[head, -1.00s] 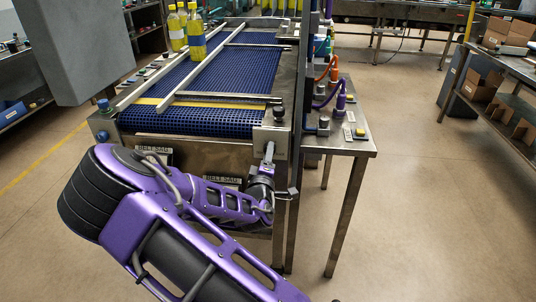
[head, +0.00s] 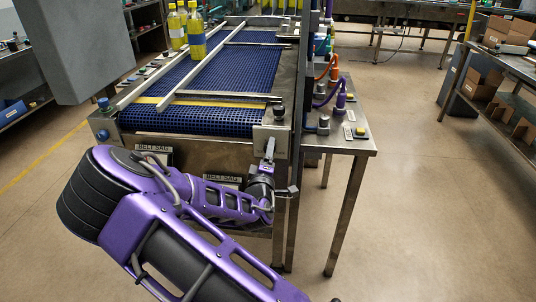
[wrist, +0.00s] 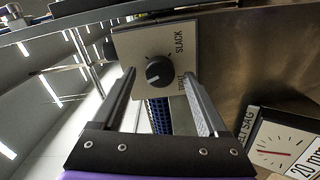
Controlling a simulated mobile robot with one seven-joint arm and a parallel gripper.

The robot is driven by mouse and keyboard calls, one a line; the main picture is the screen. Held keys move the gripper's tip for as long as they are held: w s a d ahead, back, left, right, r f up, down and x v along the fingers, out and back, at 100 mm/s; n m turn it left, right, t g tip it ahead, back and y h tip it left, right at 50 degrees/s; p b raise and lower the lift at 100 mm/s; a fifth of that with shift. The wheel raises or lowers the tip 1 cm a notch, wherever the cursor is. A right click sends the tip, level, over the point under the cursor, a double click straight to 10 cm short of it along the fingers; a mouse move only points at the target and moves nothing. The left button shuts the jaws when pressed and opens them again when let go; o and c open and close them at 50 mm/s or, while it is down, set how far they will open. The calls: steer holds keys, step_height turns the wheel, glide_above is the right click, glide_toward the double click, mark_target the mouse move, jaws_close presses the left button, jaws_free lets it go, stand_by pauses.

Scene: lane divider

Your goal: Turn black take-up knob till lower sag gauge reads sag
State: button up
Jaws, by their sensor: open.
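The black take-up knob (wrist: 158,70) is a round dial with a pale pointer mark, on a light plate (wrist: 180,45) lettered SLACK and TIGHT. My gripper (wrist: 158,74) is open, with one finger on each side of the knob in the wrist view. Gaps show between fingers and knob; I cannot tell how far the tips reach in depth. A belt sag gauge (wrist: 280,145) with a white face and red needle is cut off at the lower right. In the head view my gripper (head: 269,160) is at the conveyor's front right corner plate (head: 269,138); my arm hides most of the gauges.
The blue conveyor belt (head: 215,75) carries yellow bottles (head: 196,38) at its far left. A steel side table (head: 350,145) with purple and orange fittings stands right of the conveyor. The floor (head: 430,200) on the right is clear.

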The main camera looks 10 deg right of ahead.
steer(key=p+v, duration=0.2)
steer(key=v, duration=1.5)
steer(key=shift+s+p, duration=0.2)
steer(key=shift+p, duration=0.15)
